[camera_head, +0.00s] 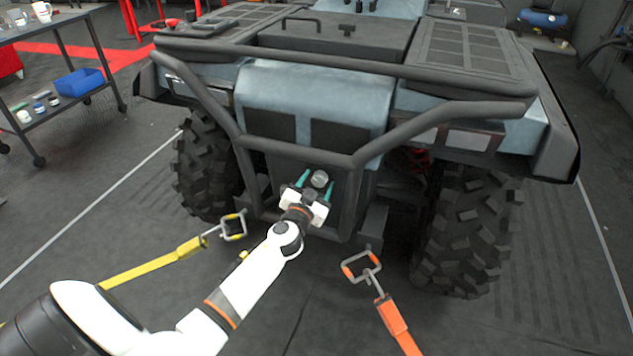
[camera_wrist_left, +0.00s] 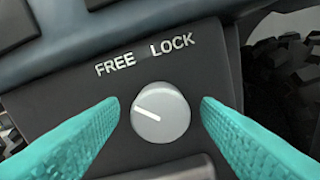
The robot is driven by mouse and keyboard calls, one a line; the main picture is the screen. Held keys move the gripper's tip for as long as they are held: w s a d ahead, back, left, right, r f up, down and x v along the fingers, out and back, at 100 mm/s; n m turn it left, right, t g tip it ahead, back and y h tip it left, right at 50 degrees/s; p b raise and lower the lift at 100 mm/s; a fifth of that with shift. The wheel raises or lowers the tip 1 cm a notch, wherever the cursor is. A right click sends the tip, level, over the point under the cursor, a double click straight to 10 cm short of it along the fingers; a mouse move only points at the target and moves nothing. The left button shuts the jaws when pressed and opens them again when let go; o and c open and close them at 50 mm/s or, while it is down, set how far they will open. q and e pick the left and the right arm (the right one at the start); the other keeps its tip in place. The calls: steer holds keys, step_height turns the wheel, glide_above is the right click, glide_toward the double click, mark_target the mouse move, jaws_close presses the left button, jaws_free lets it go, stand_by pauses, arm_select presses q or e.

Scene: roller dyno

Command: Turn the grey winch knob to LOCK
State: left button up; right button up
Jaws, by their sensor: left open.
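The grey winch knob (camera_wrist_left: 160,112) sits on a dark panel (camera_wrist_left: 70,125) on the vehicle, under the white words FREE and LOCK. Its pale pointer line slants up to the left, toward the FREE side. In the head view the knob (camera_head: 320,179) shows between the fingertips of my left gripper (camera_head: 316,180). The gripper is open. In the left wrist view its teal fingers (camera_wrist_left: 160,120) stand on both sides of the knob, with a gap on each side. My right gripper is in neither view.
The vehicle's bumper bar (camera_head: 340,65) runs above my left arm. A yellow strap (camera_head: 150,270) with a hook lies to the left, and an orange strap (camera_head: 392,320) with a hook to the right. A cart with a blue bin (camera_head: 79,82) stands at the far left.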

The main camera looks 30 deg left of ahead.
arm_select(q)
steer(key=c, duration=1)
